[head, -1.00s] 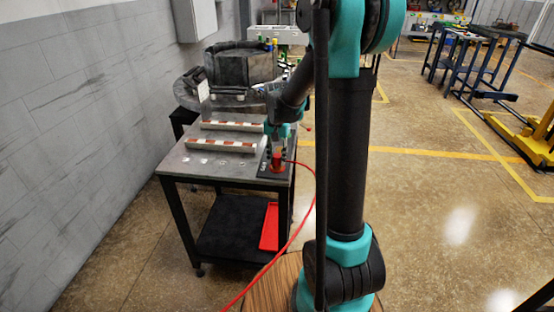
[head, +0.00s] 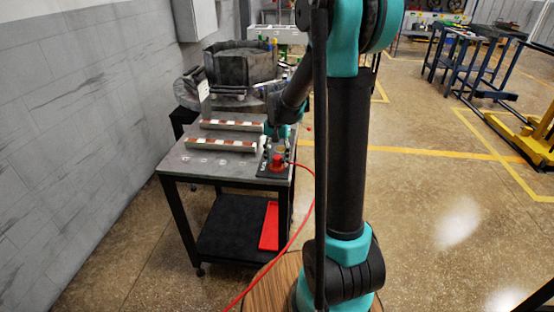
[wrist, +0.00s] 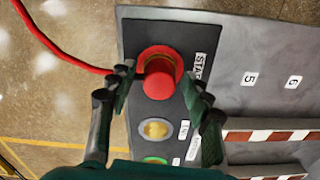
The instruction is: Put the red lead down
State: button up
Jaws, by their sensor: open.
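The red lead ends in a round red plug (wrist: 160,80), which stands on the dark panel (wrist: 143,35) at the edge of the table. Its red cable (wrist: 58,53) runs off to the upper left in the wrist view. In the head view the red plug (head: 277,161) shows on the panel at the table's near right corner, with the cable hanging down to the floor. My gripper (wrist: 160,84) is open, its fingers apart on either side of the plug in the picture. I cannot tell how far above the plug the fingertips are.
A yellow round fitting (wrist: 155,129) and a green one (wrist: 155,160) sit in line on the panel. Two red-and-white striped bars (head: 222,145) lie on the grey table (head: 195,172). A red tray (head: 269,226) stands on the lower shelf. A wall rises at left.

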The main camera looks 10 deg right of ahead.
aim_at(277, 157)
notch_tip(277, 157, up, 12)
jog(key=s+d+f+n+t, duration=0.2)
jog(key=s+f, duration=0.5)
jog(key=s, duration=0.4)
jog(key=s+d+f+n+t, duration=0.2)
jog(key=s+f, duration=0.5)
jog(key=s, duration=0.4)
jog(key=shift+f+n, duration=0.15)
jog(key=shift+n, duration=0.55)
jog(key=shift+w+d, duration=0.1)
